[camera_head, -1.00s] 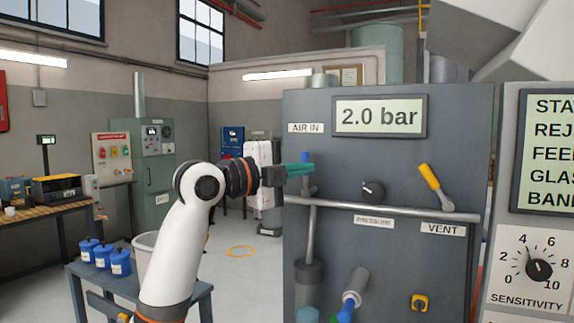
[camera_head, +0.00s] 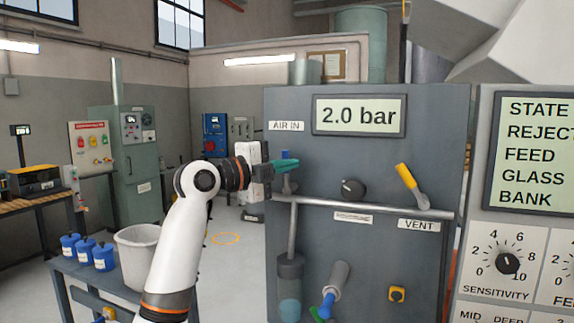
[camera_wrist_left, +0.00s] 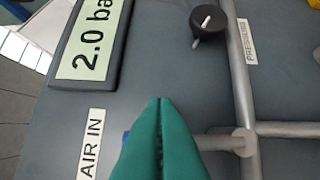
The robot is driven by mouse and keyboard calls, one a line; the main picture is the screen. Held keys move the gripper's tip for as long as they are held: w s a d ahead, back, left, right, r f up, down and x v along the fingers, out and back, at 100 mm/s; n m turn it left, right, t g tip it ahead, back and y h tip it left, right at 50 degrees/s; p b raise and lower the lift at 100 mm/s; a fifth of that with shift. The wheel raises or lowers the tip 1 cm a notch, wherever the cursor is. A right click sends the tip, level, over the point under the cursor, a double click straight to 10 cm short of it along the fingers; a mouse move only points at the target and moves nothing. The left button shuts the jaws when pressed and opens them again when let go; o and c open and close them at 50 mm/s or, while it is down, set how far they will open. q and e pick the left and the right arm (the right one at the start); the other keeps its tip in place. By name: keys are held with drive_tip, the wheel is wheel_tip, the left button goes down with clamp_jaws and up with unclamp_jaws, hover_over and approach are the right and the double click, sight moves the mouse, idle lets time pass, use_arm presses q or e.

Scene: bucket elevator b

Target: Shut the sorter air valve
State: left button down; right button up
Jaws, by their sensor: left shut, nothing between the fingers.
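The valve under the AIR IN label (camera_head: 287,126) has a blue handle (camera_head: 285,154), mostly hidden behind my fingers. Its tip shows above them, and a small blue edge also shows in the left wrist view (camera_wrist_left: 125,137). My left gripper (camera_head: 297,165) has green fingers, shut with nothing between them, in front of the handle. In the left wrist view the closed fingers (camera_wrist_left: 159,105) cover the valve's middle. I cannot tell whether they touch the handle. The pressure display (camera_head: 357,116) reads 2.0 bar. My right gripper is not in view.
A black knob (camera_head: 353,189) and a yellow VENT lever (camera_head: 406,177) are to the right on the grey panel. A horizontal pipe (camera_head: 375,208) runs below them. A table with blue jars (camera_head: 104,257) stands left.

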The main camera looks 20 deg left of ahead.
use_arm(q)
drive_tip(key=shift+a+n+t+b, duration=0.3)
drive_tip(key=shift+a+n+b, duration=0.15)
drive_tip(key=shift+n+b, duration=0.15)
drive_tip(key=a+n+t+b, duration=0.1)
drive_tip(key=n, duration=0.1)
drive_tip(key=a+n+t+b, duration=0.1)
drive_tip(key=n+b, duration=0.1)
drive_tip(key=shift+a+f, duration=0.35)
drive_tip(key=shift+a, duration=0.05)
idle(0.4)
idle(0.4)
